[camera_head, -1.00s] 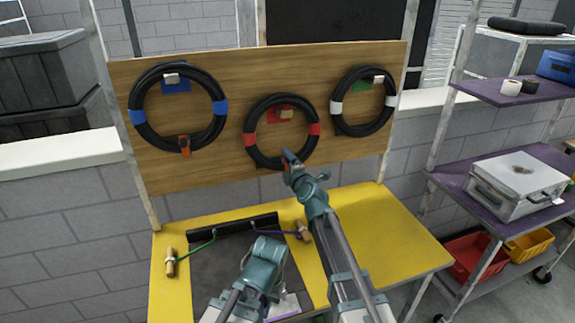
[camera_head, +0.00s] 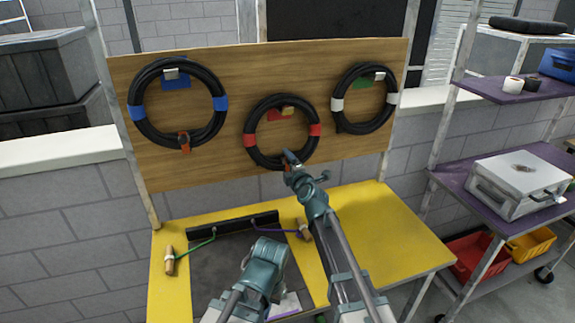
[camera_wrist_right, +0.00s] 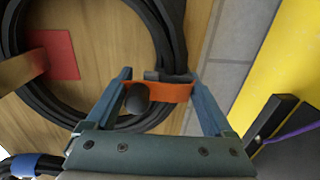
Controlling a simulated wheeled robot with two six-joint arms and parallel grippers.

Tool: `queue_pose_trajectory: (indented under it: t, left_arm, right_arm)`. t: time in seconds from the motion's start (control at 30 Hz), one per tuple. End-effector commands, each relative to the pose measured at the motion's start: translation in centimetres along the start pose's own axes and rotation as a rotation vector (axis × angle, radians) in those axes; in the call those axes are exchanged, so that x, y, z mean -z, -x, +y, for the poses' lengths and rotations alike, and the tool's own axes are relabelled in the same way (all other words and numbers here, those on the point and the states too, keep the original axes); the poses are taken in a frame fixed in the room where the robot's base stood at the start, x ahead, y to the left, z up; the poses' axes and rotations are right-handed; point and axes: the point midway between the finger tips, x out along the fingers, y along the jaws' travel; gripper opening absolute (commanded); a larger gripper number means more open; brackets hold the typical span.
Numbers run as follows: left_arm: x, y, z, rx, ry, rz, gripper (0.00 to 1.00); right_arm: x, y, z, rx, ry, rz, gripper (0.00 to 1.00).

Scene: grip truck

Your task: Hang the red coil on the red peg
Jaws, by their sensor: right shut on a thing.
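The red coil (camera_head: 251,138), a black hose ring with red bands, is upright against the wooden board in the head view. In the right wrist view, my right gripper (camera_wrist_right: 158,88) is shut on the coil's orange strap (camera_wrist_right: 175,93). The peg (camera_head: 289,110), with its red backing plate (camera_head: 273,115), shows inside the ring near the top.
A blue-banded coil (camera_head: 221,104) hangs to the left and a white-banded coil (camera_head: 337,107) to the right, close beside the red one. The yellow bench (camera_head: 385,235) is clear at right. A purple-shelved cart (camera_head: 455,180) stands at right.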

Motion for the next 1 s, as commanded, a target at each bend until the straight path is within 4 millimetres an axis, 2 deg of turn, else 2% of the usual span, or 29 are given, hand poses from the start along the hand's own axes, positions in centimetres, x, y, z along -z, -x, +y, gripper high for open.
queue_pose_trajectory:
  t: [0.13, 0.17, 0.23, 0.47, 0.57, 0.67, 1.0]
  left_arm:
    - [0.0, 0.0, 0.0, 0.000, 0.000, 0.000, 0.00]
    - [0.0, 0.0, 0.0, 0.000, 0.000, 0.000, 0.00]
    - [0.0, 0.0, 0.0, 0.000, 0.000, 0.000, 0.00]
    - [0.0, 0.0, 0.0, 0.000, 0.000, 0.000, 0.00]
    - [0.0, 0.1, 0.0, 0.000, 0.000, 0.000, 0.00]
    - [0.0, 0.4, 0.0, 0.000, 0.000, 0.000, 0.00]
    - [-0.1, 1.4, -0.1, 0.000, 0.000, 0.000, 0.00]
  right_arm:
    - [-0.1, 0.0, 0.1, -0.003, -0.001, -0.003, 0.00]
    - [-0.1, 0.0, 0.1, -0.003, -0.001, -0.003, 0.88]
    - [-0.1, 0.0, 0.1, -0.003, -0.001, -0.003, 1.00]
    - [0.0, 0.1, 0.0, 0.001, 0.000, 0.001, 1.00]
    - [0.0, 0.8, 0.0, 0.001, 0.000, 0.000, 1.00]
    - [0.1, 2.4, 0.0, 0.000, 0.000, 0.000, 1.00]
    - [0.0, 9.9, 0.1, -0.001, 0.000, -0.002, 1.00]
